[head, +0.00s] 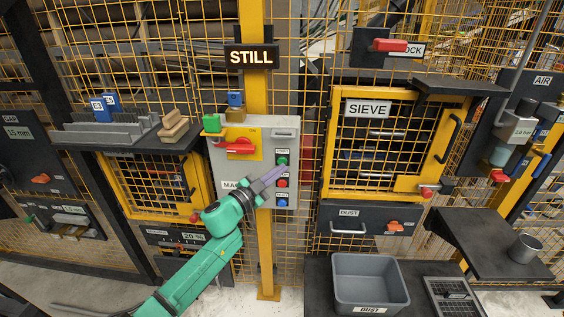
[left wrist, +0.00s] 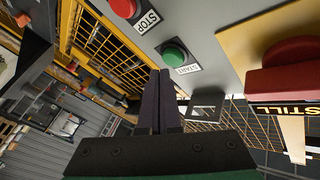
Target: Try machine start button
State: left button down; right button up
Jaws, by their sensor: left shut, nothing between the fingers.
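The grey control panel (head: 228,174) is fixed to the yellow post of the cage. Its green START button (head: 282,161) is at the top of a column, above the red STOP button (head: 282,183) and a blue button (head: 282,202). My left gripper (head: 283,170) is shut and empty, its purple fingers just in front of the panel near the START button. In the left wrist view, the START button (left wrist: 174,53) stands just beyond the fingertips (left wrist: 166,73), with a visible gap in the picture. The STOP button (left wrist: 123,7) is farther left. My right gripper is not in view.
A red rotary switch (head: 240,146) on a yellow plate sits left of the buttons. A sign (head: 251,57) above reads STILL. The SIEVE cage (head: 383,145) and grey DUST bin (head: 370,284) are to the right.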

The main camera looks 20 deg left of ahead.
pick_arm(q)
jog(key=s, duration=0.1)
jog(key=s+d+p, duration=0.1)
jog(key=s, duration=0.1)
jog(key=s+p, duration=0.1)
jog(key=shift+s+d, duration=0.3)
jog(key=shift+s, duration=0.05)
dwell(0.7)
